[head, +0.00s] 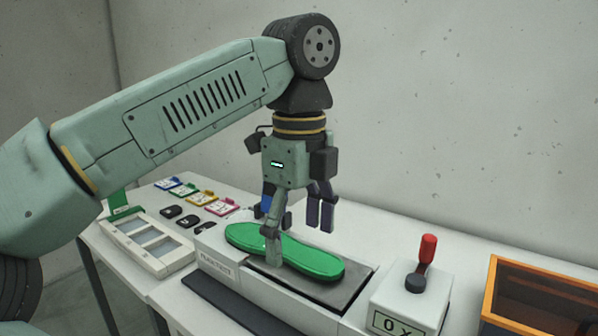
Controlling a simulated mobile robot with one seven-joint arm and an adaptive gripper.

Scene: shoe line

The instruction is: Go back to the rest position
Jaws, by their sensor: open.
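My gripper (289,213) hangs pointing down from my arm over the press station, with its fingers spread. One finger stands in front of a green shoe sole (316,262), and others are to its right and behind. The sole lies flat on the dark plate (350,290) of the white station. Nothing shows between the fingers. Whether the front finger touches the sole I cannot tell.
A white box with a red-topped lever (428,248) stands to the right, beside an orange-edged case (545,298). At left are a white tray (184,258), coloured cards (222,209) and small black pieces (171,212). The table behind the station is clear.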

